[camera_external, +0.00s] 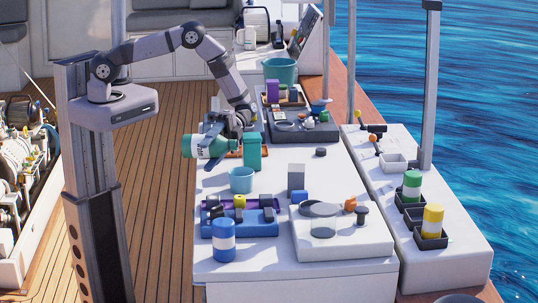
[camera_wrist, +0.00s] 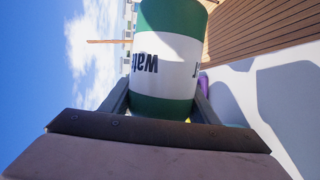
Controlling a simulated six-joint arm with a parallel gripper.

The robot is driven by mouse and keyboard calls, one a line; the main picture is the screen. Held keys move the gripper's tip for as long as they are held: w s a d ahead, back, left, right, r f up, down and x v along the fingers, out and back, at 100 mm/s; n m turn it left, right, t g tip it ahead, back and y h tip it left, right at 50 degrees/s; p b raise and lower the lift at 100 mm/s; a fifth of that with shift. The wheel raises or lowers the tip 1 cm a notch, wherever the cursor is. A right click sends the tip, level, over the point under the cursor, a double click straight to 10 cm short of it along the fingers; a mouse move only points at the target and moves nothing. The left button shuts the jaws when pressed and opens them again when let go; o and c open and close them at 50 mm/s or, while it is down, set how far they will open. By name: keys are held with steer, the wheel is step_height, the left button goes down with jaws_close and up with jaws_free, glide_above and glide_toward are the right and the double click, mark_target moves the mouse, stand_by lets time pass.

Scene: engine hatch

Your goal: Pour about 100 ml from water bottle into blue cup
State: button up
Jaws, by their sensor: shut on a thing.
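The water bottle, green and white with dark lettering, lies about level in the air in the external view (camera_external: 203,150). My gripper (camera_external: 216,140) is shut on it. In the wrist view the bottle (camera_wrist: 165,72) sits between my two fingers (camera_wrist: 160,108), and its label is partly readable. I cannot tell which end is its mouth, and no water stream shows. The blue cup (camera_external: 241,181) stands upright on the white counter, below and to the right of the bottle, apart from it. The inside of the cup is too small to read.
A teal box (camera_external: 252,152) stands just behind the cup. A blue rack (camera_external: 240,224) and a blue-white canister (camera_external: 223,243) are in front of it. A grey block (camera_external: 296,178) stands right of the cup.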

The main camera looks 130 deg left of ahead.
mark_target(200, 155)
steer(key=shift+s+d+r, duration=0.2)
steer(key=shift+s+r, duration=0.05)
steer(key=shift+s, duration=0.45)
steer(key=shift+s+d+n, duration=0.3)
steer(key=shift+s+n, duration=0.05)
steer(key=shift+n, duration=0.05)
stand_by(0.4)
steer(key=shift+f+g, duration=0.1)
steer(key=shift+g, duration=0.2)
stand_by(0.7)
steer(key=shift+s+d+f+m+y+b, duration=0.15)
steer(key=shift+f+m+b, duration=0.15)
steer(key=shift+f+m, duration=0.15)
steer(key=shift+s+d+f+m+y+b, duration=0.15)
steer(key=shift+f+m+b, duration=0.15)
steer(key=shift+m, duration=0.25)
steer(key=shift+s+f+m+t, duration=0.15)
steer(key=shift+f+m+t, duration=0.05)
steer(key=shift+m+t, duration=0.2)
steer(key=shift+d+f, duration=0.1)
steer(key=shift+f, duration=0.05)
steer(key=shift+f+m+y, duration=0.1)
steer(key=shift+m+y, duration=0.3)
